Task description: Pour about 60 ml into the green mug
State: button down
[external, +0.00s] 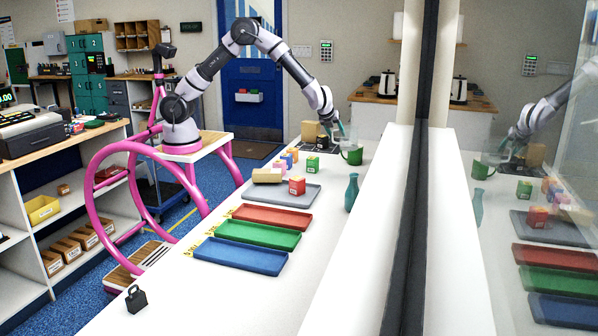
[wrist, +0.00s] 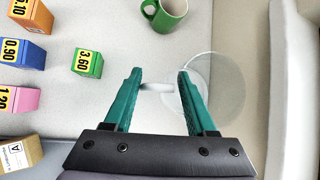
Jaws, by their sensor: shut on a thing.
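The green mug (external: 352,155) stands upright on the white counter; it also shows at the top of the wrist view (wrist: 170,14), with its handle to the left. My gripper (external: 336,128) is over the counter close to the mug. In the wrist view my gripper (wrist: 160,82) has its teal fingers closed around the pale handle of a clear jug (wrist: 222,88). The jug's round outline spreads to the right of the fingers, apart from the mug. Its contents and tilt cannot be told. The inside of the mug is hard to make out.
A green box (wrist: 88,62) marked 3.60 stands left of the mug, with several coloured boxes beyond. A teal vase (external: 351,192) stands near the glass partition. Red (external: 272,218), green (external: 257,235) and blue (external: 240,256) trays lie nearer the camera. A wall edge runs along the right.

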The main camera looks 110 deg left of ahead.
jog(key=w+a+f+m+t, duration=0.1)
jog(key=a+m, duration=0.1)
jog(key=a, duration=0.4)
jog(key=w+a+f+m+t+h, duration=0.1)
jog(key=a+m, duration=0.1)
jog(key=a, duration=0.4)
jog(key=w+a+f+m+t+h, duration=0.1)
jog(key=a, duration=0.5)
jog(key=shift+w+a+f+m, duration=0.1)
jog(key=shift+w+a+m, duration=0.1)
jog(key=shift+a+m, duration=0.15)
jog(key=s+a+r+m+t+h, duration=0.1)
jog(key=s+a+r+m, duration=0.15)
jog(key=a, duration=0.75)
jog(key=s+a+r+m, duration=0.1)
jog(key=s+a, duration=0.3)
jog(key=a, duration=0.6)
notch_tip(320, 180, down, 10)
jog(key=shift+d+f, duration=0.15)
jog(key=shift+d, duration=0.1)
jog(key=shift+w, duration=0.1)
